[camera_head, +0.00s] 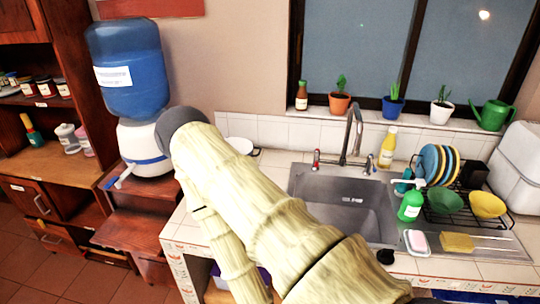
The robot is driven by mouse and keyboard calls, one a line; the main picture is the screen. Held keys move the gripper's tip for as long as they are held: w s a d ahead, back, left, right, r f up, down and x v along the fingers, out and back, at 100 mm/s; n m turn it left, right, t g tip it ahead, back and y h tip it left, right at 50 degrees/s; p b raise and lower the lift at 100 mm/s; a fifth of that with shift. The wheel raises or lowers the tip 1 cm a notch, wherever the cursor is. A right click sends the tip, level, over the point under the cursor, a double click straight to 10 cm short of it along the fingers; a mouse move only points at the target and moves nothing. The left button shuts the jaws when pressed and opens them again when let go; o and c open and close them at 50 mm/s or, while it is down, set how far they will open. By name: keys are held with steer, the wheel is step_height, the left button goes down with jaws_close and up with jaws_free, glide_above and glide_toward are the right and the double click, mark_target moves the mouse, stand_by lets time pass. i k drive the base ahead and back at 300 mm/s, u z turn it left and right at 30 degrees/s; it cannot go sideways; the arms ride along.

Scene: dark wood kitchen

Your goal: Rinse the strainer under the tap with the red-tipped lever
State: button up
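The tap (351,135) is a curved metal spout behind the metal sink (300,184). The lever with the red tip (316,158) is on the left of the tap. A lever with a blue tip (369,163) is on its right. I cannot make out a strainer anywhere in this view. My pale, bamboo-patterned arm crosses the middle of the picture and covers the counter left of the sink and part of the basin. My gripper is not visible, so I cannot tell whether it holds anything.
A dish rack (455,215) with plates (437,164) and bowls, a green soap bottle (410,205) and a sponge (457,242) stand right of the sink. A yellow bottle (387,149) stands behind it. A water dispenser (128,75) is at left.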

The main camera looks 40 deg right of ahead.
mark_target(316, 152)
steer(key=u, duration=1.45)
steer(key=k, duration=1.25)
steer(key=z, duration=1.95)
steer(key=i, duration=0.3)
